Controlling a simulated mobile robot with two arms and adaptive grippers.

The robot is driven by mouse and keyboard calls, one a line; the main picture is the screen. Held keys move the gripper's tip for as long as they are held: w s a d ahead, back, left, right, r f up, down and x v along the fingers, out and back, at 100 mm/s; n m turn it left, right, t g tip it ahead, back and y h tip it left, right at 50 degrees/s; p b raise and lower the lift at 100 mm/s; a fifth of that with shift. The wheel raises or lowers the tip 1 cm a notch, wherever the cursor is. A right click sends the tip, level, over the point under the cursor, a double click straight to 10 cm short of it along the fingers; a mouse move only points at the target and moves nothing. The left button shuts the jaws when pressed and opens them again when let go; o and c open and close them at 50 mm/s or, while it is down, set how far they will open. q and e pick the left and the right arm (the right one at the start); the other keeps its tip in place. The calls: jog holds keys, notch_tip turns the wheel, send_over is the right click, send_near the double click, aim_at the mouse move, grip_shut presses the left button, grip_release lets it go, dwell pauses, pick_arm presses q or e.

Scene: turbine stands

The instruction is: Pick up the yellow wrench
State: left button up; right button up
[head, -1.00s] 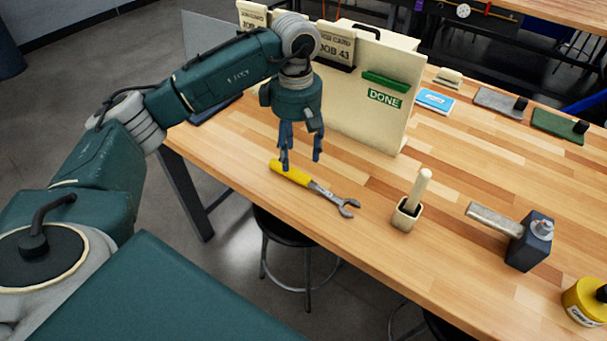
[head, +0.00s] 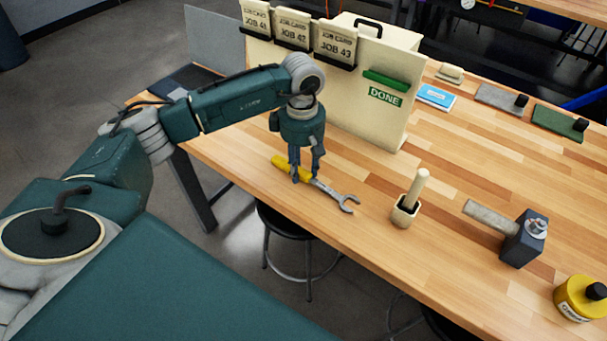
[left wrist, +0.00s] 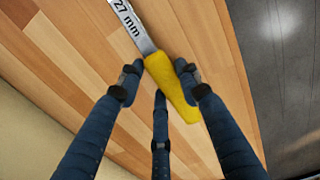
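The yellow wrench lies on the wooden bench; its yellow handle (head: 282,163) points to the back left and its metal jaw (head: 345,199) to the front right. My left gripper (head: 306,178) points down over the wrench where the handle meets the shank. In the left wrist view the yellow handle (left wrist: 172,85) and a shank marked "27 mm" show. The fingers (left wrist: 158,78) are spread, with the handle between the side fingertips, nearer the right one. I cannot tell whether any finger touches it. My right gripper is not in view.
A cream board (head: 355,110) with job cards and a "DONE" label stands behind the gripper. A small holder with a wooden-handled tool (head: 405,212), a mallet (head: 522,240) and a yellow bottle (head: 580,298) stand to the right. The bench's front edge is close to the wrench.

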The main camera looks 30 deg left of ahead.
pick_arm(q)
grip_shut()
jog(key=shift+r, duration=0.1)
jog(key=shift+w+r, duration=0.1)
jog(key=shift+r, duration=0.1)
notch_tip(320, 180, up, 20)
jog(key=b, duration=0.2)
jog(key=shift+f+b, duration=0.25)
jog(key=shift+b, duration=0.1)
